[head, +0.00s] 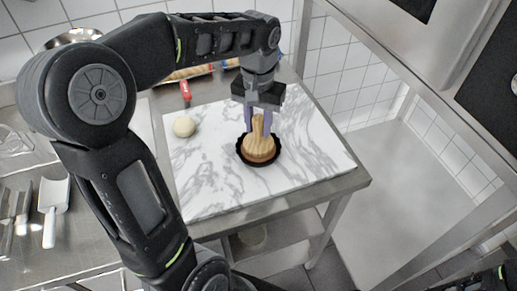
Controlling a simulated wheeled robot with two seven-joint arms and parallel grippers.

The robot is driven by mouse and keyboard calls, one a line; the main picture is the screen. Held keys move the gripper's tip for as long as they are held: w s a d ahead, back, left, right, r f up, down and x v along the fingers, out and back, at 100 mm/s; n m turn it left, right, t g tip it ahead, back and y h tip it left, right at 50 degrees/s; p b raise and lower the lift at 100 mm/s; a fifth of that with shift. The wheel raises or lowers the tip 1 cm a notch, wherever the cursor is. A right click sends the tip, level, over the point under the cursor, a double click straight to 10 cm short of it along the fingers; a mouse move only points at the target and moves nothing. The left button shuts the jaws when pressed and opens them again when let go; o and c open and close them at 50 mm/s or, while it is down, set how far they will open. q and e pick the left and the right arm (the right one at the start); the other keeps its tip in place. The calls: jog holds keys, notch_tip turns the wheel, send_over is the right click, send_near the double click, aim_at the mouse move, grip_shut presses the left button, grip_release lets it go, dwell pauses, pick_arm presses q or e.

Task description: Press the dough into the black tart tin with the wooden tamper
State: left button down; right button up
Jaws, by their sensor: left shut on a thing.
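My left gripper (260,108) points down over the marble board and is shut on the wooden tamper (258,138), a pale, striped wooden piece with a wide base. The tamper stands roughly upright with its base inside the black tart tin (241,156). The fluted dark rim of the tin shows around the base. A pale round ball that looks like dough (184,126) rests on the board to the left. My right gripper is out of view.
The white marble board (215,190) lies on a steel table (352,181), with clear room left and right of the tin. A red-handled tool (185,90) lies at its back edge. A white scoop (51,205) lies at left. A steel frame stands at right.

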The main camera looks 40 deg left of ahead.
pick_arm(q)
jog(key=shift+f+b, duration=0.3)
jog(key=shift+f, duration=0.2)
dwell(0.8)
dwell(0.8)
jog(key=shift+r+p, duration=0.35)
notch_tip(320, 180, up, 8)
jog(key=p, duration=0.6)
jog(key=shift+r+p, duration=0.2)
jog(key=shift+p, duration=0.15)
jog(key=shift+d+f, duration=0.1)
jog(key=shift+f, duration=0.05)
